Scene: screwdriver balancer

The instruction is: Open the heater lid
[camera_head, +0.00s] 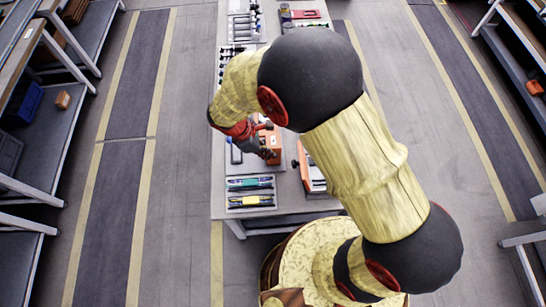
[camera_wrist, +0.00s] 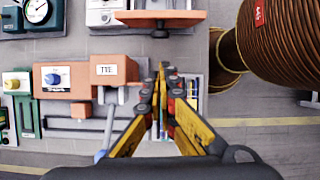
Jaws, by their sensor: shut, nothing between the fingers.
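My gripper (camera_head: 267,154) reaches down over the table, next to an orange-topped box (camera_head: 271,139). In the wrist view my gripper (camera_wrist: 162,76) has its yellow and dark fingers closed together, with nothing seen between them. In that view an orange unit (camera_wrist: 65,78) with a blue knob and a labelled orange block (camera_wrist: 103,71) lie left of the fingers. A flat orange panel (camera_wrist: 160,16) with a dark knob below it lies above the fingertips, apart from them. I cannot tell which orange part is the heater lid. My arm hides part of the table.
A tray of coloured pens (camera_head: 250,193) lies at the table's near end. Another orange device (camera_head: 311,172) lies right of the gripper, partly behind my arm. Several tools line the far table. A gauge (camera_wrist: 37,11) shows at the wrist view's upper left. Shelves stand on both sides beyond open floor.

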